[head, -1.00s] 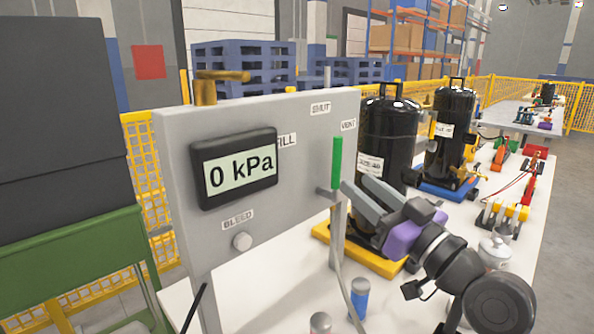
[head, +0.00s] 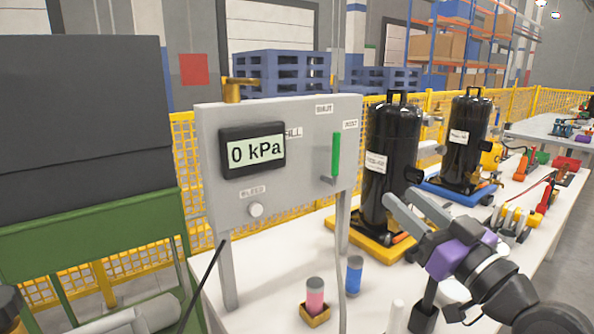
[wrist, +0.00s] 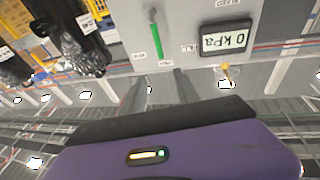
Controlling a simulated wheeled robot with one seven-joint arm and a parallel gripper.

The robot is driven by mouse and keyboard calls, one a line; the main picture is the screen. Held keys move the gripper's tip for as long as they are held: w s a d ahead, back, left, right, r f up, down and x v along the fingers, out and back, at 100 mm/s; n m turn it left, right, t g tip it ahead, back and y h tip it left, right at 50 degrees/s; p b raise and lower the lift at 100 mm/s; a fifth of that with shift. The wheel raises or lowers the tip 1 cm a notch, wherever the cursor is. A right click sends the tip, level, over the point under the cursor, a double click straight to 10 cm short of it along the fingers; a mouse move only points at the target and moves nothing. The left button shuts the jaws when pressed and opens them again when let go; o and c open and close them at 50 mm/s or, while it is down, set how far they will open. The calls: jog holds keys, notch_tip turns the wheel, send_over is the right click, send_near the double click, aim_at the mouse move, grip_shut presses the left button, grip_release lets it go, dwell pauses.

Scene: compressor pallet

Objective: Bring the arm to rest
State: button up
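My gripper (head: 402,199), purple and dark with two grey fingers, is at the right of the head view. Its fingers point up and left towards the panel side and are parted, with nothing between them. In the wrist view the fingers (wrist: 165,88) also show apart, with the panel beyond them upside down. The grey panel (head: 290,190) stands to the left of my gripper, apart from it. Its display (head: 254,150) reads 0 kPa. The green lever handle (head: 336,154) stands upright on the panel, also seen in the wrist view (wrist: 157,40).
A black compressor (head: 390,150) on a yellow pallet (head: 345,226) stands behind my gripper, another (head: 464,145) farther right. A yellow fence (head: 270,196) runs behind.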

jog(key=s+d+r+m+t+h, duration=0.2)
jog(key=d+m+t+h, duration=0.2)
jog(key=d, duration=0.1)
jog(key=s+d+f+m+g+h, duration=0.15)
jog(key=s+f+m+h, duration=0.45)
jog(key=s+f, duration=0.65)
jog(key=s+a+f+n+g, duration=0.2)
jog(key=s+f, duration=0.4)
jog(key=s, duration=0.4)
jog(key=s+a+f+n+g+y, duration=0.1)
jog(key=s+f+g, duration=0.1)
jog(key=s+f, duration=0.65)
jog(key=s+a+f+n+g, duration=0.2)
jog(key=s+f, duration=0.3)
jog(key=s, duration=0.7)
notch_tip(320, 180, up, 13)
jog(key=p, duration=1.2)
jog(key=shift+w+r+p, duration=0.2)
jog(key=shift+w+p, duration=0.05)
jog(key=shift+p, duration=0.05)
